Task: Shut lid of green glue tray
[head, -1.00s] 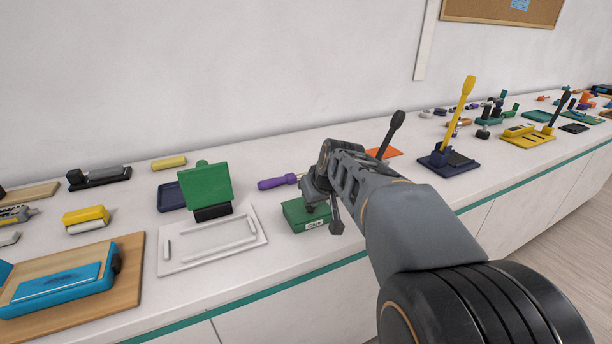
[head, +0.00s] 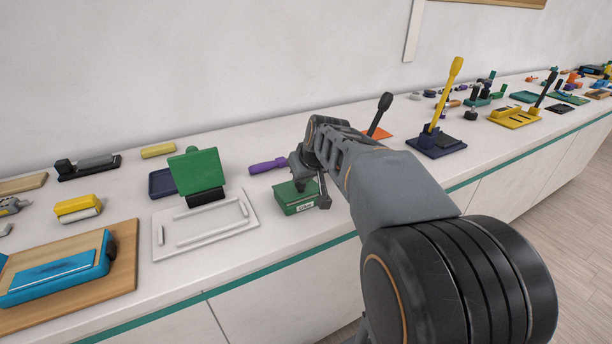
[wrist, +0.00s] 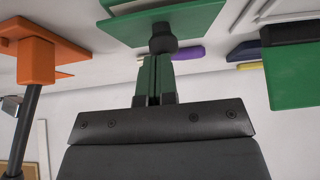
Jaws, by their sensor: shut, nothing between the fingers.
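The green glue tray (head: 298,208) is a small green box with a white front label, on the white counter near the middle of the head view. Its top is mostly hidden by my arm there. In the wrist view its green body and plate (wrist: 200,22) show at the top, with a pale gap between green parts; I cannot tell the lid's exact angle.
A white tray (head: 165,246) with an upright green panel (head: 197,170) stands left of the glue tray. A purple-handled tool (head: 267,165) lies behind it. A black lever (head: 383,106) on an orange base stands right, behind my arm. The counter's front edge is close.

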